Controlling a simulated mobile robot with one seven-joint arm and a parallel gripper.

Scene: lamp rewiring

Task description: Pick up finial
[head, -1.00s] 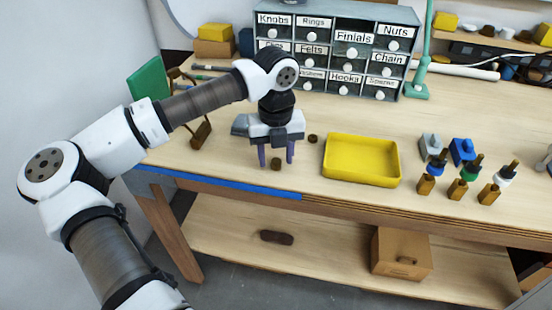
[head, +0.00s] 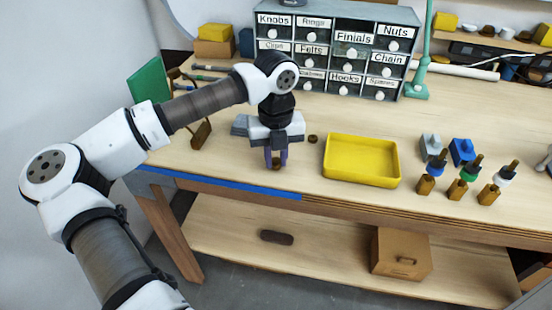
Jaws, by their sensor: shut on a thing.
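The finial (head: 276,166) is a small dark brown piece on the bench top, left of the yellow tray. My gripper (head: 276,159) points down over it, with its purple fingers closed in on either side of it. The fingers hide part of the finial. I cannot tell whether it is clear of the bench. A second small brown piece (head: 313,139) lies on the bench just right of my gripper, apart from it.
A yellow tray (head: 361,179) stands empty right of my gripper. Several lamp parts (head: 457,188) stand further right. A labelled drawer cabinet (head: 340,50) is behind. Blue tape (head: 235,190) marks the front edge.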

